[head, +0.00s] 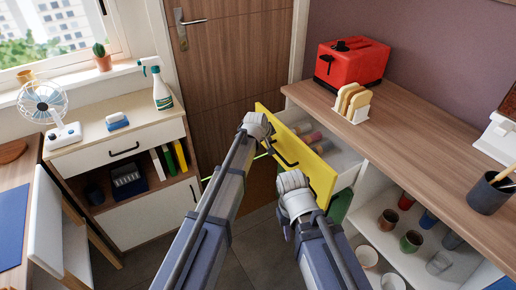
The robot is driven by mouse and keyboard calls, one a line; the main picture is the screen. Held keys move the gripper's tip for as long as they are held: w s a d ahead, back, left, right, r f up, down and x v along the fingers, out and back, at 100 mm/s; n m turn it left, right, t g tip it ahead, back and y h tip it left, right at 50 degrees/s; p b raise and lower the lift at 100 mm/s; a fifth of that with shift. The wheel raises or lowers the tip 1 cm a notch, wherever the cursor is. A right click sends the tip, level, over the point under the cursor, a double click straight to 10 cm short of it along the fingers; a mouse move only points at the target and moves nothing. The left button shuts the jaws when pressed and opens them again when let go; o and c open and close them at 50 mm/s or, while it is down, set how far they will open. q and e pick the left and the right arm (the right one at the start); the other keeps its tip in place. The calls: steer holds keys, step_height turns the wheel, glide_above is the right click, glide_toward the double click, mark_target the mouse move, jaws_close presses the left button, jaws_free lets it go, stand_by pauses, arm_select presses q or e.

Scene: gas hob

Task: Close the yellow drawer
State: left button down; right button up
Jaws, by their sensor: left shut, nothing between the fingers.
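The yellow drawer (322,178) stands pulled open from the wooden-topped cabinet on the right. Its yellow front faces left and has a dark handle, partly hidden by my grippers. Several jars lie or stand inside the open drawer. My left gripper (262,130) is shut and empty, in front of the far part of the yellow front. It overlaps the front in the picture; I cannot tell whether it touches. My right gripper (293,183) is lower and nearer, by the near part of the front. Its fingers are hidden, so its opening does not show.
The countertop (418,128) holds a red toaster (352,62), a toast rack (351,102) and a dark pen cup (489,193). Open shelves with several cups lie below it. A white cabinet (150,222) stands left and a wooden door (235,60) behind. Some floor is clear between the cabinets.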

arm_select(q)
steer(key=w+d, duration=0.2)
steer(key=d, duration=0.1)
steer(key=w+d, duration=0.3)
steer(key=d, duration=0.1)
steer(key=w+d, duration=0.3)
steer(key=d, duration=0.1)
steer(key=shift+w, duration=0.15)
steer(key=shift+d, duration=0.2)
steer(key=shift+w+d, duration=0.1)
steer(key=shift+w, duration=0.05)
steer(key=shift+s+a, duration=0.3)
steer(key=shift+a, duration=0.1)
steer(key=s+a, duration=0.1)
steer(key=a, duration=0.1)
steer(key=s+a, duration=0.1)
steer(key=shift+s+r+p, duration=0.25)
steer(key=shift+s+p, duration=0.05)
steer(key=shift+s, duration=0.05)
steer(key=p+v, duration=0.7)
steer(key=v, duration=0.2)
steer(key=shift+r, duration=0.15)
